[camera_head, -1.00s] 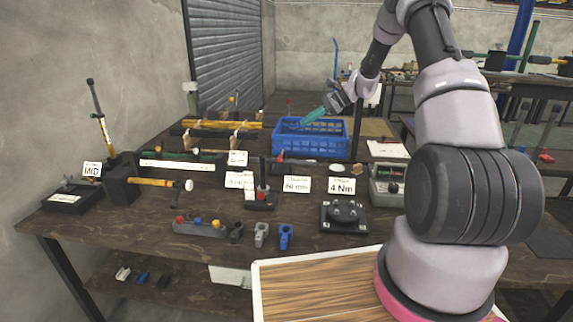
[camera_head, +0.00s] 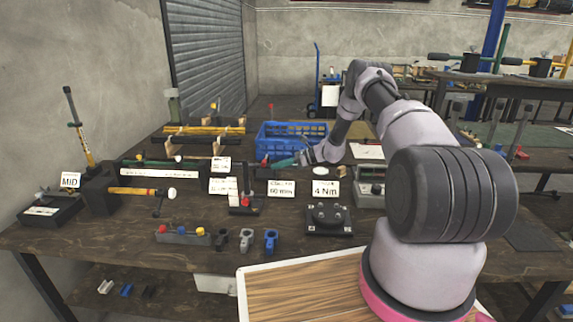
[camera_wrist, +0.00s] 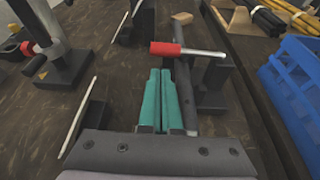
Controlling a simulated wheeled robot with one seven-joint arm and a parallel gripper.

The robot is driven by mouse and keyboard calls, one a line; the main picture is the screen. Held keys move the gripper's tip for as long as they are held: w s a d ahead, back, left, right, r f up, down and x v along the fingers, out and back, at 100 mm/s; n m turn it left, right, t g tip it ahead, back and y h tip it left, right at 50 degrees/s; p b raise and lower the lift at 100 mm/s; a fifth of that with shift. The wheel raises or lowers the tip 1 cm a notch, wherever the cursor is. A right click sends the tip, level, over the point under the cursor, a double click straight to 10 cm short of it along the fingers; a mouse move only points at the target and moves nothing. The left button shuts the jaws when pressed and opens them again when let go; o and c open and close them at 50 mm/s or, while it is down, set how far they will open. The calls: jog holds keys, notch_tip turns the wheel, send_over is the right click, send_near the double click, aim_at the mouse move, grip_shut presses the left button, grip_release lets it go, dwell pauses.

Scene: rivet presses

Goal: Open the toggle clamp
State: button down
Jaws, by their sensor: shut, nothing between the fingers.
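What looks like the toggle clamp (camera_head: 241,208) is a small black fixture with a red-tipped part, in the middle of the bench in the head view. In the wrist view, what seems to be the same fixture (camera_wrist: 68,67) stands at the upper left, with a red knob and a yellow warning label. Whether its lever is open or closed is unclear. My gripper (camera_head: 272,164) is over the bench, beyond and to the right of the fixture, pointing left and not touching it. Its teal fingers (camera_wrist: 157,100) are together and empty.
A dark-handled tool with a red end (camera_wrist: 165,48) rests on black stands right beside my fingers. A blue crate (camera_head: 290,140) is behind. Label cards (camera_head: 281,188) stand near the fixture.

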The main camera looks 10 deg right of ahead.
aim_at(265, 162)
jog(key=shift+x, duration=1.7)
jog(key=shift+r+m, duration=0.4)
jog(key=shift+r, duration=0.1)
jog(key=shift+w+r+m+g, duration=0.1)
jog(key=shift+r+m+g, duration=0.7)
jog(key=shift+r+m, duration=0.3)
jog(key=w+r+m, duration=0.1)
jog(key=w+r+m+g+y, duration=0.1)
jog(key=r+m, duration=0.1)
jog(key=r+m+g+y, duration=0.1)
jog(key=r+m, duration=0.1)
jog(key=shift+w+d, duration=0.4)
jog(key=shift+w+d+r+m+g+y, duration=0.15)
jog(key=shift+w+d+r+m+y, duration=0.2)
jog(key=shift+w+m, duration=0.3)
jog(key=shift+w+d+r+m+g+y, duration=0.1)
jog(key=shift+w+r+m+g, duration=0.1)
jog(key=shift+w+r+m, duration=0.45)
jog(key=shift+w+d+r+m+g+y, duration=0.15)
jog(key=shift+w+d+m+y, duration=0.2)
jog(key=shift+w, duration=0.5)
jog(key=shift+w+a, duration=0.1)
jog(key=shift+w, duration=0.05)
